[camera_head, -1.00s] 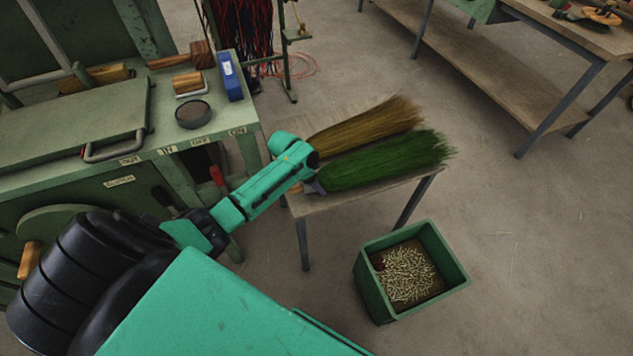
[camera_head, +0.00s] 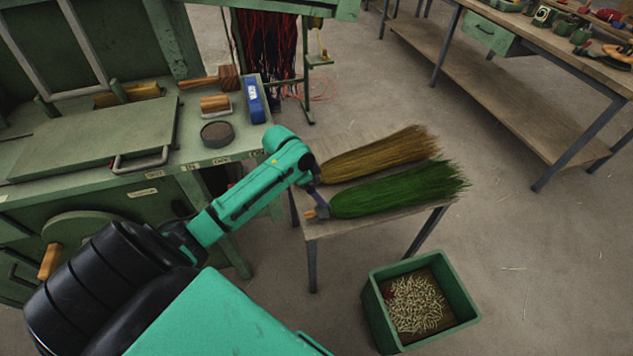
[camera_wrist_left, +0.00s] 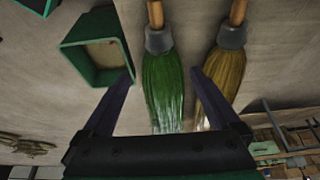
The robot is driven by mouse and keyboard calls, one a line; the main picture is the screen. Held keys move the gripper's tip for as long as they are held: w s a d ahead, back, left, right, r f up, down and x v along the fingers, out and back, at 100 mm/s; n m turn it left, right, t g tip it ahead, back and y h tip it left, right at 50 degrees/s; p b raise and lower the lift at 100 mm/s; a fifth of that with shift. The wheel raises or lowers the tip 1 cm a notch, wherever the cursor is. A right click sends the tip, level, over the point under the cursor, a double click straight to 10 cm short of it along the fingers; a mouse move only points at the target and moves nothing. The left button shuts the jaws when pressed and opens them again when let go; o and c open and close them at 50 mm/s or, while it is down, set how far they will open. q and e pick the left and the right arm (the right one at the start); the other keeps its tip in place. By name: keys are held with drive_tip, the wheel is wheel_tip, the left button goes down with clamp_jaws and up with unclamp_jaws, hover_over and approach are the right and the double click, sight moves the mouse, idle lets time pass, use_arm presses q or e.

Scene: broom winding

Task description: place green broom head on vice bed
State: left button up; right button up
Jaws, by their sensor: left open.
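The green broom head (camera_head: 400,190) lies on a small wooden-topped table, its bristles to the right and its wooden stub to the left. In the left wrist view the green broom head (camera_wrist_left: 163,85) shows its grey collar and stub. My left gripper (camera_head: 318,198) is open over the stub end in the head view. In the wrist view the left gripper (camera_wrist_left: 162,73) has its fingers spread either side of the green bristles, with nothing gripped. Whether they touch is unclear. A flat green plate (camera_head: 90,135) with a handle, possibly the vice bed, is on the green bench. My right gripper is not in view.
A tan broom head (camera_head: 385,150) lies close beside the green one. A green bin (camera_head: 465,305) stands on the floor in front of the small table (camera_head: 400,205). A brush, a blue box (camera_head: 256,100) and a round dish (camera_head: 217,133) crowd the bench's right end.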

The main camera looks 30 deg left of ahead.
sight(342, 202)
use_arm(q)
drive_tip(key=shift+o, duration=0.3)
drive_tip(key=shift+s+r, duration=0.1)
drive_tip(key=shift+r, duration=0.3)
drive_tip(key=w+a+r+n+t, duration=0.1)
drive_tip(key=w+r+n, duration=0.1)
drive_tip(key=n, duration=1.1)
drive_tip(key=w+r+n, duration=0.1)
drive_tip(key=w+n, duration=0.1)
drive_tip(key=n, duration=1.1)
drive_tip(key=w+d+f+n, duration=0.1)
drive_tip(key=d+f+n, duration=0.1)
drive_tip(key=f, duration=0.3)
drive_tip(key=w+d+f+n+b, duration=0.1)
drive_tip(key=d+f+n, duration=0.1)
drive_tip(key=f+n, duration=0.2)
drive_tip(key=d+f+n+g, duration=0.1)
drive_tip(key=d+f+n, duration=0.1)
drive_tip(key=f+n, duration=0.2)
drive_tip(key=shift+x, duration=0.9)
drive_tip(key=shift+w+r, duration=0.15)
drive_tip(key=shift+r, duration=0.05)
clamp_jaws()
